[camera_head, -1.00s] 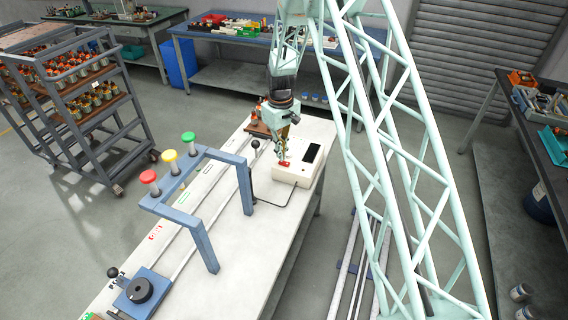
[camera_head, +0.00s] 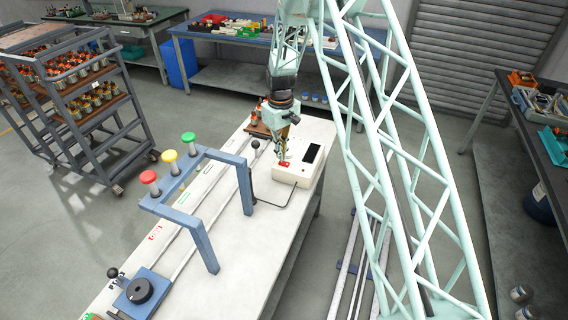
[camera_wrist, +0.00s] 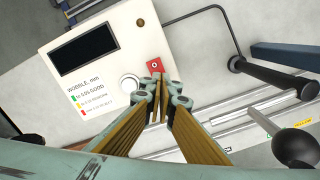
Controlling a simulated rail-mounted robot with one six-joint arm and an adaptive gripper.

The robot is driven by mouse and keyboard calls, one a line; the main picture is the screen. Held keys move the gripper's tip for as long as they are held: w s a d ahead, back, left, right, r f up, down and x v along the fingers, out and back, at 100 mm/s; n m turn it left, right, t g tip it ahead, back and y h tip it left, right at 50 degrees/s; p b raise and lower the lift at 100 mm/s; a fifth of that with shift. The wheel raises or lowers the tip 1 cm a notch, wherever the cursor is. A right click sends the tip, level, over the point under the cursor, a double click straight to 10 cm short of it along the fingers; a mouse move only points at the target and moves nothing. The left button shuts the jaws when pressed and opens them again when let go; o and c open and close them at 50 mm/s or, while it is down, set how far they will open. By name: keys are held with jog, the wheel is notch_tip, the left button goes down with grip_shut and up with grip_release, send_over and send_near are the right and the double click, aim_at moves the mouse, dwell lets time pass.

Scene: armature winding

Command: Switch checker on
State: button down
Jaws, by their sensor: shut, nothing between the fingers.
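The checker (camera_head: 292,176) is a cream box on the white bench, with a dark, blank display (camera_wrist: 84,47). Its display also shows in the head view (camera_head: 312,153). Near one edge of its top is a small red switch (camera_wrist: 155,65) with a light mark. The round white button (camera_wrist: 130,84) is beside the switch. My gripper (camera_wrist: 161,84) is shut and empty, fingertips pointing at the red switch. In the head view, my gripper (camera_head: 281,157) is right at the switch; whether it touches cannot be told.
A blue frame (camera_head: 196,225) with red, yellow and green lamps (camera_head: 171,163) spans the bench left of the checker. A black cable (camera_wrist: 224,12) leads from the checker to a black handle-like part (camera_wrist: 268,79). A black ball knob (camera_wrist: 295,147) stands nearby.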

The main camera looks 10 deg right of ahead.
aim_at(281, 162)
jog(key=shift+f+b, duration=0.65)
jog(key=shift+f, duration=0.5)
dwell(1.6)
jog(key=shift+r, duration=0.1)
jog(key=shift+r+p, duration=0.95)
jog(key=shift+r, duration=2.5)
